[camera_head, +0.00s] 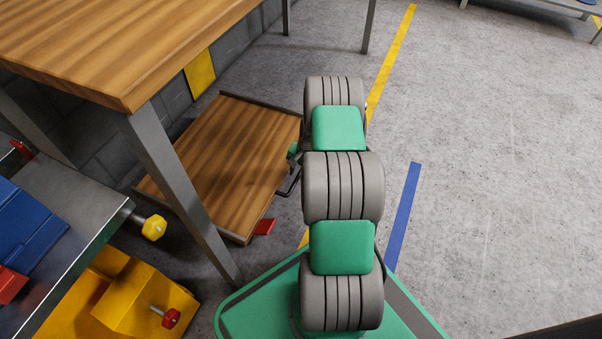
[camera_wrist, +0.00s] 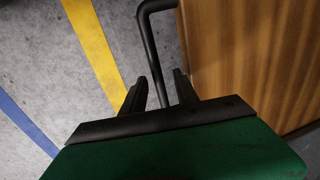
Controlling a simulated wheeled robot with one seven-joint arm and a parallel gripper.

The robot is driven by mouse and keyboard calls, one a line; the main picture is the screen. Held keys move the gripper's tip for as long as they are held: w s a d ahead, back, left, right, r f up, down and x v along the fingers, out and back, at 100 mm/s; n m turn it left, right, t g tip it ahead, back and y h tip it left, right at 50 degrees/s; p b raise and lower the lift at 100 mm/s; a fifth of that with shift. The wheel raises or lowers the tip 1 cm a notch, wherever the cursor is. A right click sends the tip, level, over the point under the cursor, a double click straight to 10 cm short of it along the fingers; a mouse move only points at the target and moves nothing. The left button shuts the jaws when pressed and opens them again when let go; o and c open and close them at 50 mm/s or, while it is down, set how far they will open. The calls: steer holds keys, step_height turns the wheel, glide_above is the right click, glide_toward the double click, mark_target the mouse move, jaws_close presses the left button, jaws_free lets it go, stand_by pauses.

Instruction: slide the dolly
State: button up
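The dolly is a low wooden platform (camera_head: 235,150) with a dark rim, on the floor partly under the wooden table. Its black bar handle (camera_head: 291,184) sticks out at its right side, partly behind my arm. In the wrist view the handle (camera_wrist: 149,45) bends down from the dolly's wooden deck (camera_wrist: 245,50) and runs between my fingers. My gripper (camera_wrist: 160,78) is open, with one finger on each side of the bar and small gaps apparent.
A wooden table (camera_head: 120,50) with a grey leg (camera_head: 180,185) overhangs the dolly. A red wedge (camera_head: 265,227) lies at its near edge. A metal bench (camera_head: 85,205) and yellow block (camera_head: 130,300) stand at left. Open floor lies right, with a blue stripe (camera_head: 404,215).

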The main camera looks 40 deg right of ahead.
steer(key=c, duration=0.8)
steer(key=shift+w+r, duration=0.15)
stand_by(0.7)
